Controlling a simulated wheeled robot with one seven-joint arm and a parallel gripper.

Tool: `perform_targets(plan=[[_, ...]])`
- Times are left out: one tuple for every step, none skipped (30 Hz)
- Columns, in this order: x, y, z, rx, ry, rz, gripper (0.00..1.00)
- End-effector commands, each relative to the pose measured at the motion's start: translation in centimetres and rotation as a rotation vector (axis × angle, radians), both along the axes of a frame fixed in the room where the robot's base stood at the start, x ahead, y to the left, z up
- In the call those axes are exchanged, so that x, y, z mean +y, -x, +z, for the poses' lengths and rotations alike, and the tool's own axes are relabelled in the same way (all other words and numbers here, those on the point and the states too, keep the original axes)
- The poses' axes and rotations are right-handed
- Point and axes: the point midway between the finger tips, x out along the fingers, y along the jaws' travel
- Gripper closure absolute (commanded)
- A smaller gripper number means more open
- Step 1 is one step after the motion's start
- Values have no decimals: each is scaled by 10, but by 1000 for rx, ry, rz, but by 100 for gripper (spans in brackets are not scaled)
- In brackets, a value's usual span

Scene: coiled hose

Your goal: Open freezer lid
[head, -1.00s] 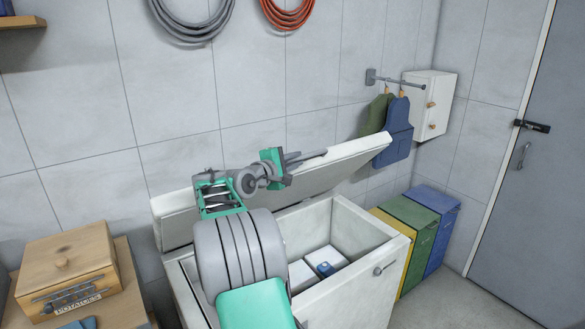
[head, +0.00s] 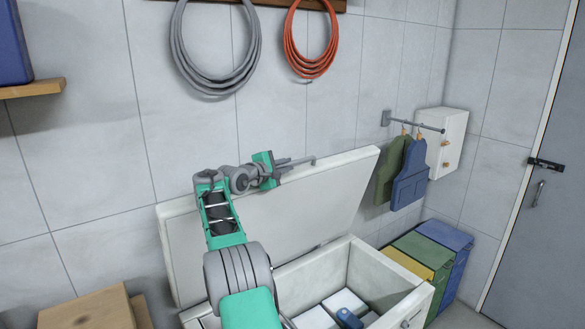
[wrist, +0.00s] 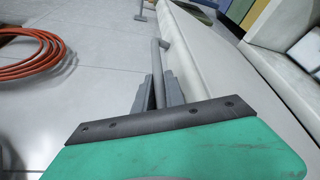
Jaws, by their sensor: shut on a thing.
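The white chest freezer (head: 383,277) stands against the tiled wall. Its lid (head: 315,210) is raised and tilted steeply back toward the wall, so the inside shows. My gripper (head: 283,164) is at the lid's upper edge, shut on the grey bar handle (head: 302,160). In the wrist view, the handle (wrist: 157,62) runs between my gripper's fingers (wrist: 159,95), beside the white lid edge (wrist: 195,55). My arm hides part of the lid and the freezer's left side.
White boxes and a blue item (head: 348,318) lie inside the freezer. A grey hose (head: 177,50) and an orange hose (head: 289,45) hang on the wall above. Aprons (head: 410,172) hang to the right, above coloured bins (head: 440,250).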

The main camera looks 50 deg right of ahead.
Motion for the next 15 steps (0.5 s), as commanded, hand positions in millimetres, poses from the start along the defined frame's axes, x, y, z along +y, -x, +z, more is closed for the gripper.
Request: perform_targets(plan=[[0, -1, -1, 4, -4, 0, 100], [0, -3, 0, 4, -4, 1, 100], [1, -3, -1, 7, -5, 2, 100], [1, -4, -1, 8, -5, 3, 100], [1, -4, -1, 10, -6, 3, 100], [2, -5, -1, 10, -6, 3, 100], [2, -5, -1, 10, -6, 4, 100], [2, -5, -1, 10, -6, 4, 100], [2, -5, -2, 10, -6, 4, 100], [2, -5, -2, 10, -6, 4, 100], [2, -5, -2, 10, -7, 5, 100], [2, -5, -2, 10, -7, 5, 100], [2, -5, -2, 10, -7, 5, 100], [2, -5, -2, 10, -7, 5, 100], [2, -5, -2, 10, -7, 5, 83]])
